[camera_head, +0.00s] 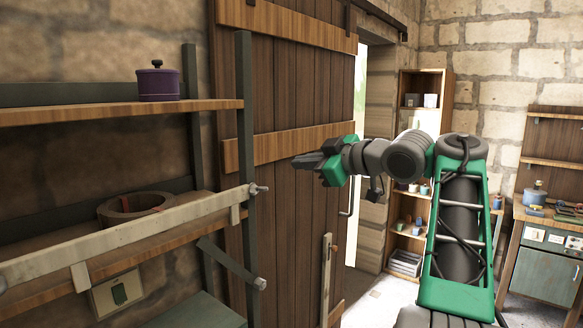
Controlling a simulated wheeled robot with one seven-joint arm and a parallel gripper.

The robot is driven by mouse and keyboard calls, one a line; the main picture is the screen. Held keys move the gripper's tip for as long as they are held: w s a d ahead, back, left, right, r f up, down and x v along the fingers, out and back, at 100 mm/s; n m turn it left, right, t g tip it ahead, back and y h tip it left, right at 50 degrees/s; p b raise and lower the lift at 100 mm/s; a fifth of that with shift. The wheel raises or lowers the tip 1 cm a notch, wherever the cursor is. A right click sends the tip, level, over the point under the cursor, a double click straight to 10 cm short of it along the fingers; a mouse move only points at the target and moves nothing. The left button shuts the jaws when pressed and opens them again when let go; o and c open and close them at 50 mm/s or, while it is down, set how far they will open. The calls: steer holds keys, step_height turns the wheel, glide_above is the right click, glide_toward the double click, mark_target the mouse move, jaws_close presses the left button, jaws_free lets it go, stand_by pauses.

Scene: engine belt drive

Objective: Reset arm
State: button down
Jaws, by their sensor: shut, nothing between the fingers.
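My arm, green and grey, rises at the right of the head view and reaches left across the middle. My gripper (306,161) is at its end, pointing left. Its dark fingers are together with nothing between them. It is held in the air in front of the wooden plank door (290,95), apart from any object as far as I can see.
A shelf rack (120,112) at left holds a purple lidded pot (158,82) and a brown round container (135,208). A pale bar (130,234) runs along its front. A bookcase (421,82) stands behind the arm; a workbench (552,228) is at right.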

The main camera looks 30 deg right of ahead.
stand_by(0.6)
steer(key=d+f+m+g+h, duration=0.5)
steer(key=d+f+m, duration=0.5)
steer(key=d+f, duration=0.6)
steer(key=s+f+m+g+h, duration=0.3)
steer(key=s+f, duration=0.5)
steer(key=f, duration=0.6)
steer(key=s+a+f+m+g+y, duration=0.1)
steer(key=s+a+f+m+g, duration=0.1)
steer(key=s+a+f, duration=0.6)
steer(key=s+a+f+m+g+y, duration=0.1)
steer(key=s+a+f+g, duration=0.3)
steer(key=a, duration=0.5)
steer(key=a+r+n+t, duration=0.1)
steer(key=a+n, duration=0.2)
steer(key=a, duration=0.5)
steer(key=s+a+r+n+t+y, duration=0.1)
steer(key=a+n+t, duration=0.1)
steer(key=a, duration=0.7)
steer(key=shift+a+r+n+t, duration=0.3)
steer(key=shift+r+n, duration=0.1)
steer(key=shift+n, duration=0.1)
